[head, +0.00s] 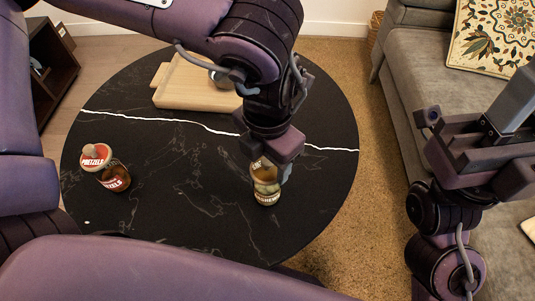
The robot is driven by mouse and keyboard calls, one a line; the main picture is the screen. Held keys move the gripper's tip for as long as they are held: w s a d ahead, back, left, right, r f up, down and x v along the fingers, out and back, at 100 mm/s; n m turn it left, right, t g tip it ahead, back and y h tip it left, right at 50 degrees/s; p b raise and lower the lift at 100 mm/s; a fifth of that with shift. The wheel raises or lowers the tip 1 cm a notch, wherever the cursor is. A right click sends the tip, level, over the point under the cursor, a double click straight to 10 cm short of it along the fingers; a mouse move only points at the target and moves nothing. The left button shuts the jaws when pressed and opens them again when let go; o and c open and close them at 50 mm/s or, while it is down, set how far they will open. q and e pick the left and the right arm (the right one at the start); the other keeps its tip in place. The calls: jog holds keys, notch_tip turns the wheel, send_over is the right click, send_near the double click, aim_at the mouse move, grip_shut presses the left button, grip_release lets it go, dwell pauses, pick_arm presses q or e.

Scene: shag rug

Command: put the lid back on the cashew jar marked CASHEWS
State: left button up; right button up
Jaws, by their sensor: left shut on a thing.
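The cashew jar (267,196), a clear jar with tan contents and a partly readable label ending in "SHEWS", stands upright on the dark round table. My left gripper (272,160) points down right over the jar's mouth and is shut on what looks like its lid (257,166), a tan piece with pale lettering. The fingers hide much of the lid and the jar's rim, so I cannot tell whether the lid is seated or just above it. My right gripper (474,150) is off the table at the right, in front of the sofa; its jaw opening is unclear.
A pretzel jar (116,181) with a red and white lid stands at the table's left. A wooden tray (180,88) lies at the back, with a grey round object (222,79) partly hidden by my arm. The table (190,215) is clear between the two jars.

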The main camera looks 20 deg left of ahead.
pick_arm(q)
jog(key=o, duration=1.4)
